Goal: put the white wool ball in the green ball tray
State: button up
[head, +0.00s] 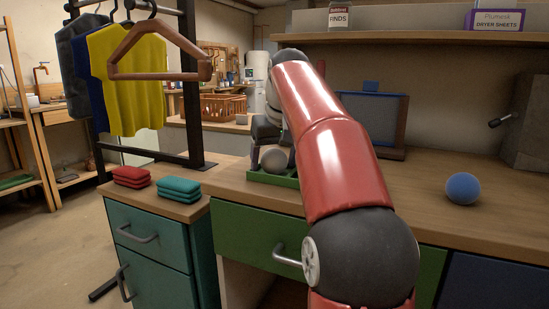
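The white wool ball (274,160) looks greyish-white and sits at the green ball tray (257,177), low within its rim as far as I can see. The tray stands near the front edge of the wooden counter. My gripper (262,157) is at the tray, right beside the ball, pointing down. A dark finger shows at the ball's left; my red arm hides the other side. I cannot tell whether the fingers touch the ball or stand apart from it.
A blue ball (462,188) lies on the counter at right. Folded red cloths (131,177) and teal cloths (178,189) lie at left. A clothes rack with a yellow shirt (136,80) stands behind them. The counter between my arm and the blue ball is clear.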

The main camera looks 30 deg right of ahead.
jog(key=shift+o, duration=0.2)
jog(key=p+v, duration=0.2)
jog(key=v, duration=0.5)
jog(key=shift+r+p, duration=0.35)
jog(key=shift+r, duration=0.05)
